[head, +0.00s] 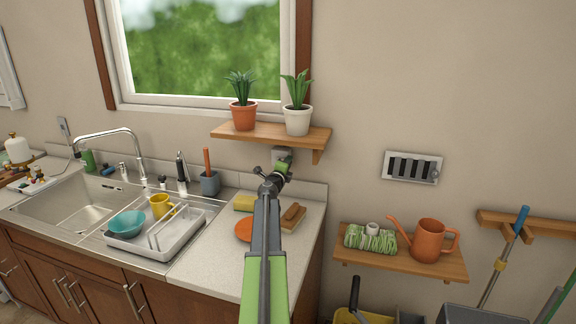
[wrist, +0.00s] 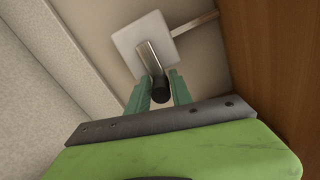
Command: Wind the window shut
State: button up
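The window (head: 200,100) has a white frame in brown wood trim, with greenery behind it; I cannot tell how far open it is. Below the shelf, a pale square plate (wrist: 146,37) carries a metal crank arm (wrist: 149,58) with a dark knob (wrist: 160,91). The plate also shows in the head view (head: 283,154), partly behind my gripper (head: 283,168). In the wrist view my gripper's green fingers (wrist: 159,92) stand on either side of the knob. They are very close to it, but I cannot tell whether both press on it.
A wooden shelf (head: 228,133) with two potted plants (head: 243,115) (head: 298,121) sits just above my gripper. A grey vent (head: 411,167) is on the wall at right.

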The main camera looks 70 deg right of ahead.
jog(key=shift+o, duration=1.4)
jog(key=shift+a, duration=0.1)
jog(key=s+a, duration=0.1)
jog(key=a, duration=1.6)
